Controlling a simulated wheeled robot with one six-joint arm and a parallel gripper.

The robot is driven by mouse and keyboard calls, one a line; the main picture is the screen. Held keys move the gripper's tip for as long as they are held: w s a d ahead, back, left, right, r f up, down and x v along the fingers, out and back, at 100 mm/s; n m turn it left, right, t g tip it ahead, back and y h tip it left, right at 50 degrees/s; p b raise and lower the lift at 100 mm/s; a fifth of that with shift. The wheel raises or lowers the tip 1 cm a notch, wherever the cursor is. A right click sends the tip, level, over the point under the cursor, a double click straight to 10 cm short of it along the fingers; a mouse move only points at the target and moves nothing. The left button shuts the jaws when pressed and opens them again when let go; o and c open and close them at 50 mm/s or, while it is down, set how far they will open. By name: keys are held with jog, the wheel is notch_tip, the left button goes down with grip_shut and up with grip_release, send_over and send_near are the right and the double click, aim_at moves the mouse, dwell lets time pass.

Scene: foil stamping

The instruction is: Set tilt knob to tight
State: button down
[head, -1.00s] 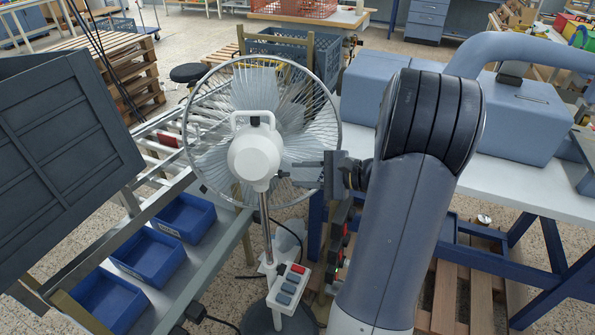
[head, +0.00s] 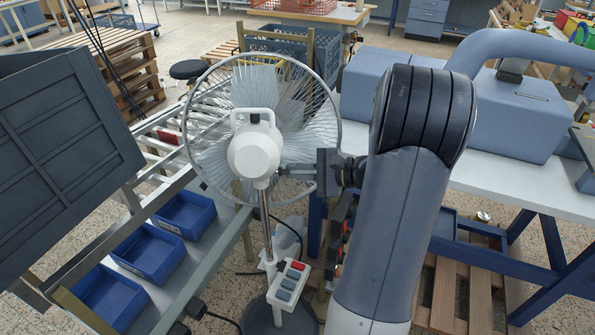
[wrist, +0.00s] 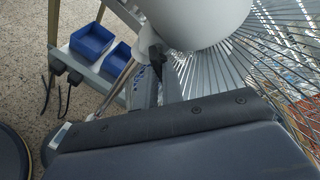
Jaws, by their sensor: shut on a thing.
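The standing fan has a white motor housing (head: 254,155) in front of its wire cage, on a thin metal pole (head: 266,225). In the wrist view the housing (wrist: 195,18) fills the top. The dark tilt knob (wrist: 155,52) sits just below the housing, beside the top of the pole. My gripper (head: 284,171) reaches in from the right below the housing. In the wrist view its fingers (wrist: 158,76) are shut on the tilt knob, which they partly hide. The knob's marks and exact setting cannot be read.
The fan's wire cage (wrist: 245,60) is close beside my gripper. A button panel (head: 290,281) sits low on the pole. Blue bins (head: 148,253) stand on a rack at left. A white-topped bench (head: 500,190) is at right.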

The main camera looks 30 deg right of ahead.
jog(key=shift+r, duration=0.1)
jog(key=shift+w+m+g+p, duration=0.15)
jog(key=shift+m+g+p, duration=0.75)
jog(key=shift+m+p, duration=0.8)
jog(key=shift+n, duration=0.3)
jog(key=c, duration=1.5)
grip_release()
jog(key=shift+c, duration=0.2)
jog(key=shift+d, duration=0.1)
